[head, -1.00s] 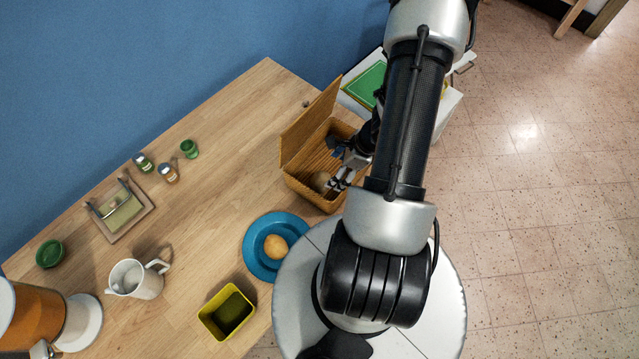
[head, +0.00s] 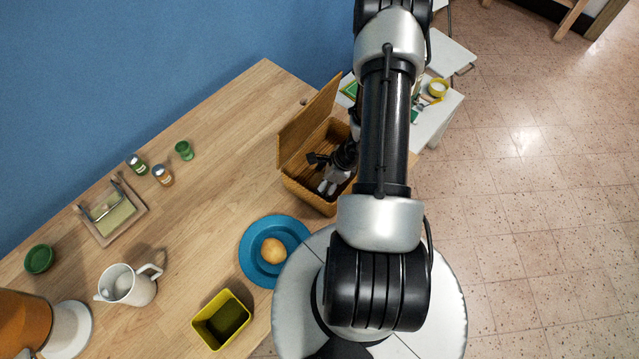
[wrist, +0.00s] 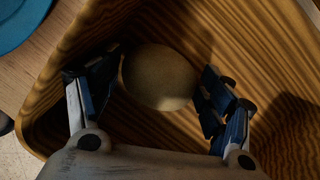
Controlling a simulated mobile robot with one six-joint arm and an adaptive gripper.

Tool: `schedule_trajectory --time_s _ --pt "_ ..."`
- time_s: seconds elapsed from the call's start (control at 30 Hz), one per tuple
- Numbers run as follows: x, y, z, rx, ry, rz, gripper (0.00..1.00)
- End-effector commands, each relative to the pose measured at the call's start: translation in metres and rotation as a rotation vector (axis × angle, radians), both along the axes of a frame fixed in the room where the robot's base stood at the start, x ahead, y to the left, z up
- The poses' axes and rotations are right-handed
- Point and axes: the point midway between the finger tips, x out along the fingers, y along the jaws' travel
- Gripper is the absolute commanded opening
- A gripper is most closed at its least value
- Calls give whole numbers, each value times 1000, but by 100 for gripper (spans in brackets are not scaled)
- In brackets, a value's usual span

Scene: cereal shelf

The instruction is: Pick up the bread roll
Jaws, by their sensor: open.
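A round tan bread roll (wrist: 160,77) lies inside the wooden basket (wrist: 55,118), seen in the wrist view. My gripper (wrist: 160,74) is open, with one blue-padded finger on each side of this roll. The left finger is very close to it; I cannot tell whether either finger touches. In the head view my gripper (head: 326,187) reaches down into the basket (head: 308,192), whose lid stands open, and hides this roll. Another tan, roll-like round thing (head: 273,251) sits on the blue plate (head: 252,268).
The basket walls stand close around my gripper. A yellow container (head: 222,320), a white pitcher (head: 129,286), a napkin holder (head: 110,215) and small jars (head: 162,175) stand on the wooden table (head: 225,150). The table behind the plate is clear. A white side table (head: 430,125) stands beyond.

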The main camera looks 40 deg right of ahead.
Motion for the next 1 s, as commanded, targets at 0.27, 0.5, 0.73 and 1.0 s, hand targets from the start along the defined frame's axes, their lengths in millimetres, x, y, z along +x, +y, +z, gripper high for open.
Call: schedule_trajectory --time_s 0.27,0.5,0.73,1.0 --pt "0 0 1 1 0 0 60" --pt "0 0 0 0 0 -1 44" --pt "0 0 1 0 0 -1 41" --pt "0 0 17 1 -1 0 41"
